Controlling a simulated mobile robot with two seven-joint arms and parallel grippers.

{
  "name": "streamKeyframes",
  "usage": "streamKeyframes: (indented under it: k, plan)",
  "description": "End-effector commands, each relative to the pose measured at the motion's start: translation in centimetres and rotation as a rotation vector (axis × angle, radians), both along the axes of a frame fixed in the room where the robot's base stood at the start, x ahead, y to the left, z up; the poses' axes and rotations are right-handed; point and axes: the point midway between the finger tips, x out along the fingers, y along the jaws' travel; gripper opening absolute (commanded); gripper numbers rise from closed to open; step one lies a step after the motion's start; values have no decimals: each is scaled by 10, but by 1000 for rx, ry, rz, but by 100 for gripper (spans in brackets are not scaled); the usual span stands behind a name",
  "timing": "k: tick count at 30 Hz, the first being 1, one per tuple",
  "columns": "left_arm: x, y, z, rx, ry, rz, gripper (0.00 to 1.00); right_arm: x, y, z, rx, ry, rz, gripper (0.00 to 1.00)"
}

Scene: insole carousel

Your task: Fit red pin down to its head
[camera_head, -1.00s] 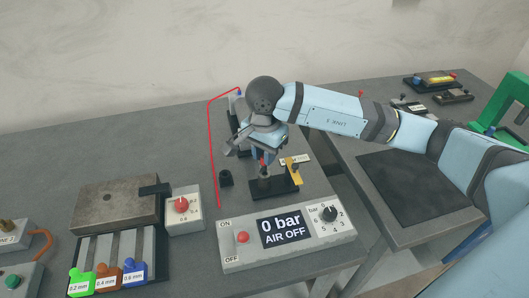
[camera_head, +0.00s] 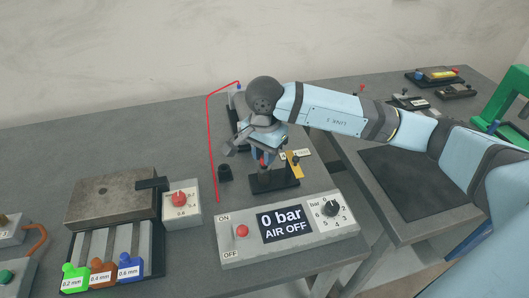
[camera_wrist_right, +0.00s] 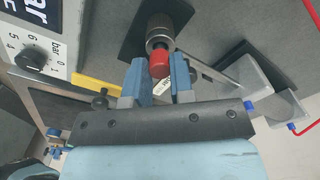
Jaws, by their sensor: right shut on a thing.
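The red pin (camera_wrist_right: 159,64) shows in the right wrist view as a red end between my right gripper's blue fingertips. It lines up with a knurled dark metal cylinder (camera_wrist_right: 159,28) just beyond it; how deep it sits there I cannot tell. In the head view the pin (camera_head: 264,158) is a small red spot under my right gripper (camera_head: 262,152), above the black fixture base (camera_head: 275,182). My right gripper (camera_wrist_right: 158,82) is shut on the pin. A yellow piece (camera_head: 295,166) stands at the fixture's right. My left gripper is not in view.
A control panel (camera_head: 345,240) reading 0 bar, AIR OFF lies in front of the fixture. A metal block (camera_head: 110,202) and a red-knob box (camera_head: 180,215) stand farther left.

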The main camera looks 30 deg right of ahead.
Motion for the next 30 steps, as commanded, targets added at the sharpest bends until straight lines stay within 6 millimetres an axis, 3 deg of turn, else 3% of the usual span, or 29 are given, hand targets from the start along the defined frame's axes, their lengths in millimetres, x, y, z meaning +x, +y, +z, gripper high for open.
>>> streamKeyframes:
  k: [14, 15, 19, 30]
  plan:
    - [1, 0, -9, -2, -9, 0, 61, 0, 0, -14, -1, 0, -1, 0]
    - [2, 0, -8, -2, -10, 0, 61, 0, 0, -14, 0, -1, -1, 24]
    - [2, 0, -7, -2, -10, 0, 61, 0, 0, -13, 0, -1, -1, 52]
    - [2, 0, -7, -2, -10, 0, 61, 1, -1, -13, 0, -2, -2, 52]
